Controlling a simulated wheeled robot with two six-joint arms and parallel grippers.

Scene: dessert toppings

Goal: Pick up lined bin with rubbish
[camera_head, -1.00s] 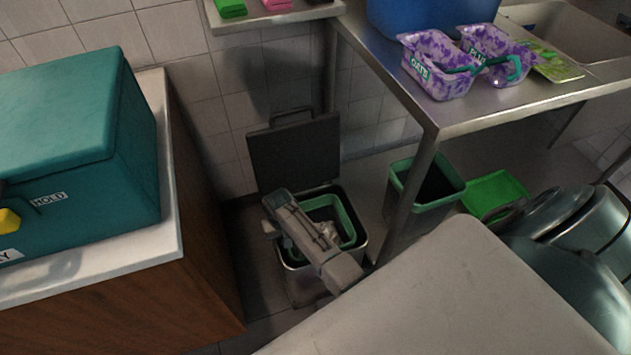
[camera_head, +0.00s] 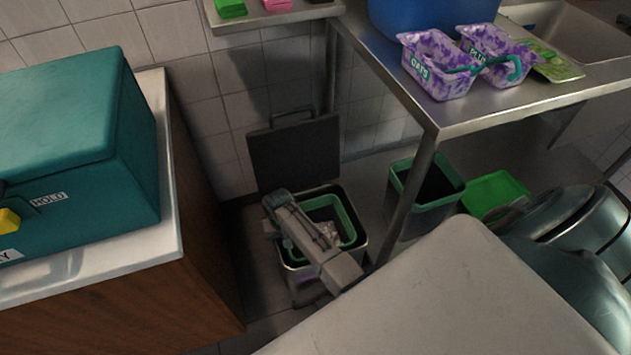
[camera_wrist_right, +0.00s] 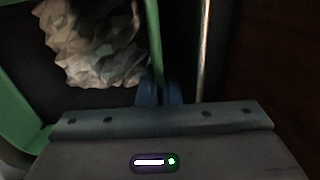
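The lined bin is an inner bucket with a green rim (camera_head: 347,218), sitting inside a metal outer bin (camera_head: 305,288) on the floor. The outer bin's dark square lid (camera_head: 295,152) stands open against the wall. Crumpled pale rubbish (camera_wrist_right: 92,40) lies inside; a bit shows in the head view (camera_head: 328,230). My right gripper (camera_wrist_right: 160,88) is over the bin's left side, pointing down. In the right wrist view its two bluish fingers sit close on either side of the green rim (camera_wrist_right: 155,45). In the head view its fingertips are hidden. My left gripper is out of view.
A teal box (camera_head: 75,150) stands on a wooden cabinet (camera_head: 190,240) at left. A metal table (camera_head: 500,118) at right holds purple tubs (camera_head: 440,65). Its leg (camera_head: 408,200) stands close to the bin. Another green-rimmed bin (camera_head: 428,205) and a green dustpan (camera_head: 493,193) are beneath.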

